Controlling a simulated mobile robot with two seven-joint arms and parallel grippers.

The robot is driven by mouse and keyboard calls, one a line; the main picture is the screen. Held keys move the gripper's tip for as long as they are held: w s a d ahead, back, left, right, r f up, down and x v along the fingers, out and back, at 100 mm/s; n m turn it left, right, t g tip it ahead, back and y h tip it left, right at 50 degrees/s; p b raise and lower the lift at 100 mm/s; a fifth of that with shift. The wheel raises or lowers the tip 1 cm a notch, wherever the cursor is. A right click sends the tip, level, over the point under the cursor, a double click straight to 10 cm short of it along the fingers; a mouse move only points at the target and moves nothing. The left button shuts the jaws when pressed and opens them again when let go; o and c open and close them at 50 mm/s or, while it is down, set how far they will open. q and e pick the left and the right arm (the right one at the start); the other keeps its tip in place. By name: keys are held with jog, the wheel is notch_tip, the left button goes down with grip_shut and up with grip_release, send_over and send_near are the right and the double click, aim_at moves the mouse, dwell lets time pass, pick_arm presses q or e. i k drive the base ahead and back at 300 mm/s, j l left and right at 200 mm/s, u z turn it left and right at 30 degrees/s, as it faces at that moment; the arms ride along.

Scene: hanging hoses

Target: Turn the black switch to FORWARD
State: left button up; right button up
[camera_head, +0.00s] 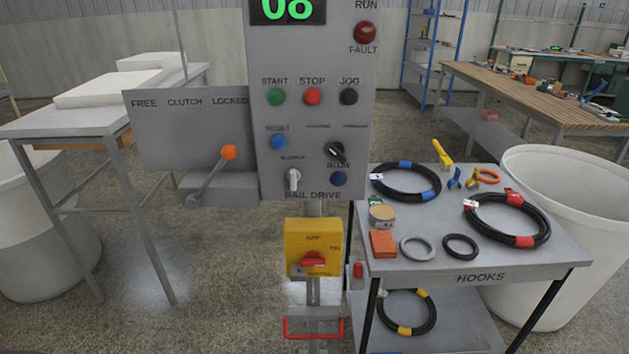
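The black switch (335,152) is a rotary knob on the right side of the grey control panel (265,180), below the JOG button. Small labels sit above it; the right one seems to read FORWARD but is too blurred to be sure. The knob's pointer looks slanted, and I cannot tell which label it faces. A second, light-coloured selector (293,178) sits lower left of it. Neither of my grippers shows in the head view.
Green START (276,97), red STOP (312,96) and black JOG (348,96) buttons sit above the switch, blue buttons (279,142) beside and below. An orange-knobbed clutch lever (229,152) juts out left. A yellow isolator box (313,247) hangs below; a hose cart (480,265) stands right.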

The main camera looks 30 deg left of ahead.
aim_at(336, 149)
jog(key=u, duration=0.95)
